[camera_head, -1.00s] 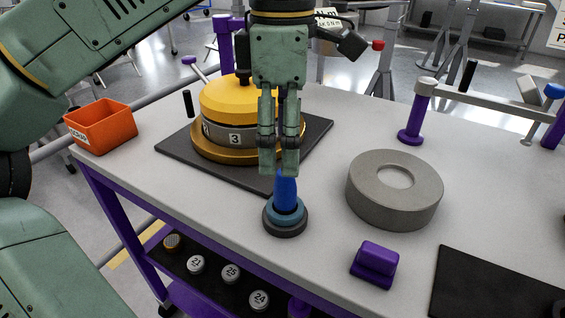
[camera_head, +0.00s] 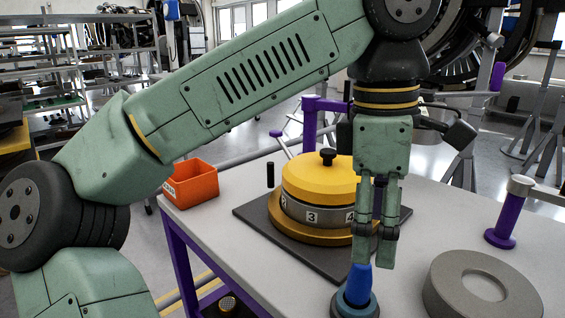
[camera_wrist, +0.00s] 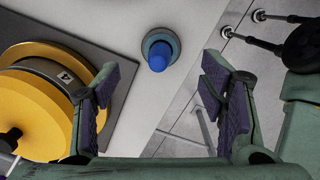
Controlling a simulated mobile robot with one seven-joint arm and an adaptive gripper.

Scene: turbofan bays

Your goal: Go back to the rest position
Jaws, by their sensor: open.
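My gripper (camera_head: 376,260) points down over the workbench, near a blue peg (camera_head: 357,288). The peg stands upright in a round blue-grey base (camera_head: 369,310) near the bench's front edge. In the wrist view my gripper (camera_wrist: 163,82) is open, its two dark-padded fingers wide apart with nothing held. That view shows the peg (camera_wrist: 158,56) beyond the gap, apart from both fingers. The finger tips partly overlap the peg in the head view, so their exact distance is hard to tell.
A yellow-topped numbered drum (camera_head: 318,180) sits on a black mat (camera_head: 252,220) beside my gripper. An orange bin (camera_head: 190,184) stands at the bench's left corner. A grey ring (camera_head: 445,285) and a purple post (camera_head: 505,222) are to the right.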

